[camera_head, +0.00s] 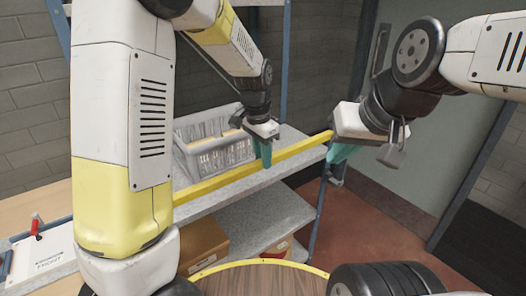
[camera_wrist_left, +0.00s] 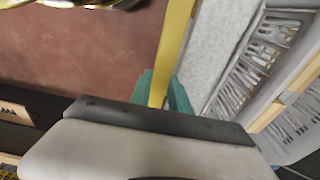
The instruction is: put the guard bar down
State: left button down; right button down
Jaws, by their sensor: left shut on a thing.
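The guard bar (camera_head: 230,174) is a long yellow bar running slantwise along the front edge of the shelf in the head view. My left gripper (camera_head: 265,154) has its teal fingers pointing down around the bar near its middle. In the left wrist view, the bar (camera_wrist_left: 175,45) runs between the teal fingers of my left gripper (camera_wrist_left: 161,92), which is shut on it. My right gripper (camera_head: 340,155) is at the bar's right end; its grip is hidden by the viewing angle. I cannot tell whether the bar rests on the shelf.
A grey crate (camera_head: 182,141) with several clear items stands on the upper shelf (camera_head: 288,137), close behind the bar. A cardboard box (camera_head: 203,243) is on the lower shelf (camera_head: 262,216). A blue upright post (camera_head: 320,205) stands at the shelf's right. A round wooden top (camera_head: 262,281) is in front.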

aim_at(260, 161)
pick_arm(q)
jog(key=shift+f, duration=0.2)
jog(key=shift+f, duration=0.15)
jog(key=c, duration=1.2)
grip_release()
jog(key=shift+c, duration=0.2)
notch_tip(260, 161, up, 12)
jog(key=s+a+r+n+t, duration=0.1)
jog(key=s+a+n+t, duration=0.1)
jog(key=s+a+n, duration=0.3)
jog(key=s+a+r+n+t+h, duration=0.1)
jog(key=s+a+n+t, duration=0.2)
jog(key=s+a, duration=0.6)
jog(key=s+n, duration=0.2)
jog(key=s, duration=0.3)
jog(key=shift+s+r+t, duration=0.25)
jog(key=shift+r+t, duration=0.05)
jog(key=shift+r, duration=0.1)
